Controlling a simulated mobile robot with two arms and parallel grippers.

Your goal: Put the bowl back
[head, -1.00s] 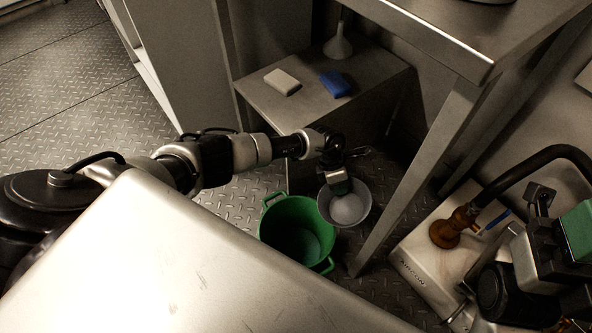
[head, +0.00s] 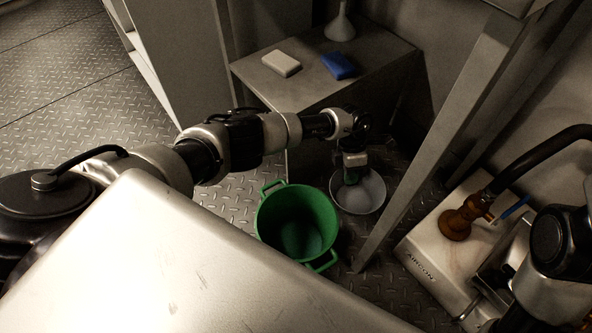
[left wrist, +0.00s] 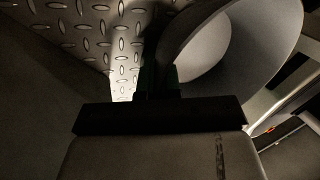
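The grey bowl (head: 372,194) is low beside the green bucket, open side up in the head view. My left gripper (head: 352,176) reaches down to it from above and is shut on its rim. In the left wrist view the bowl (left wrist: 262,45) fills the upper right, with its near wall at the dark fingers (left wrist: 160,80). The fingertips are mostly hidden in shadow. I cannot tell whether the bowl touches the floor. Part of my right arm shows at the lower right of the head view; its gripper is not visible.
The green bucket (head: 268,222) stands left of the bowl. A metal table leg (head: 425,165) is close on the right. A low grey box (head: 295,92) behind holds a white block (head: 281,63), a blue block (head: 339,66) and a funnel (head: 340,27). A pump labelled AIRCON (head: 425,255) stands right.

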